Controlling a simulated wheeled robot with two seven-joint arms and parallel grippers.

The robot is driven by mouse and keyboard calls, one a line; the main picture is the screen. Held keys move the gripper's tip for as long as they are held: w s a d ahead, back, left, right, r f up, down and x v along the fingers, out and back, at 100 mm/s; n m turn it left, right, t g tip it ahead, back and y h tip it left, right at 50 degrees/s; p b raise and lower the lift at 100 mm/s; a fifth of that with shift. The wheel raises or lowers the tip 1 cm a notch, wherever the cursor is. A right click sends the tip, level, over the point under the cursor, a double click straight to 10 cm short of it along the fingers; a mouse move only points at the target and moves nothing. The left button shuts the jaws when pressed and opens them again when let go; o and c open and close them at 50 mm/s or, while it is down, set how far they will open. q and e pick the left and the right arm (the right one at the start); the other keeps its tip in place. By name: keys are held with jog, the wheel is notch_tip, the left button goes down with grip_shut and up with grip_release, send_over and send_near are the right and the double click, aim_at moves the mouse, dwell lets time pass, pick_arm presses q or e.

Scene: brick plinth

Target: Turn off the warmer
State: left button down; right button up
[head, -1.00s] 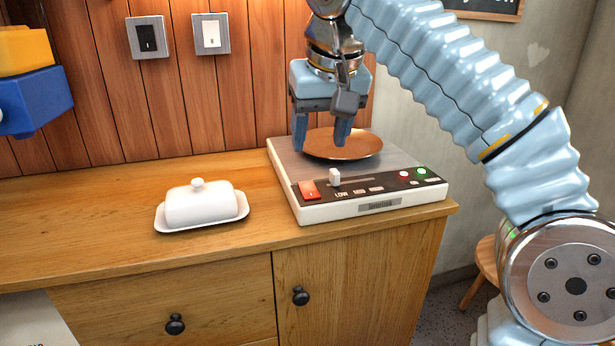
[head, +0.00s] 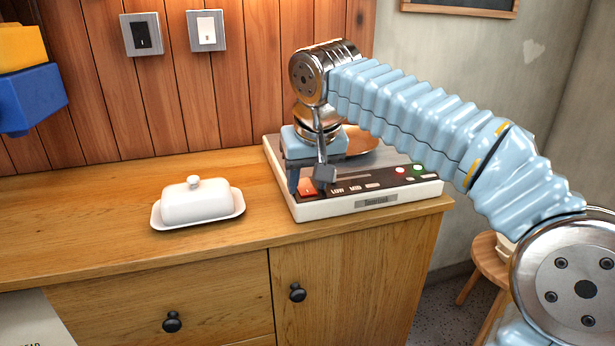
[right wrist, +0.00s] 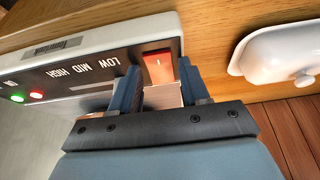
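The warmer (head: 410,190) is a flat white-edged unit with a dark control strip on the right part of the wooden counter. Its red rocker switch (head: 307,187) sits at the strip's left end; it also shows orange-red in the right wrist view (right wrist: 158,64). My right gripper (head: 310,184) is open and low over that end of the strip, its fingers on either side of the switch in the right wrist view. I cannot tell whether they touch it. The slider knob is hidden by the gripper. A red light (head: 400,170) and a green light (head: 418,168) are on the strip. My left gripper is out of view.
A brown plate (head: 362,140) on the warmer's top is partly hidden by my arm. A white butter dish (head: 197,203) stands left of the warmer. Two wall switches (head: 141,35) are above. A blue-and-yellow object (head: 28,95) is at the left edge. A stool (head: 490,262) stands right.

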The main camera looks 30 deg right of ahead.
jog(key=c, duration=0.8)
jog(key=shift+o, duration=0.2)
jog(key=shift+w+r+g, duration=0.1)
jog(key=shift+w+g, duration=0.25)
jog(key=shift+g, duration=0.45)
jog(key=shift+w+d+g+y, duration=0.1)
jog(key=shift+g+y, duration=0.3)
jog(key=shift+g, duration=0.3)
jog(key=o, duration=1.1)
jog(key=shift+c, duration=0.2)
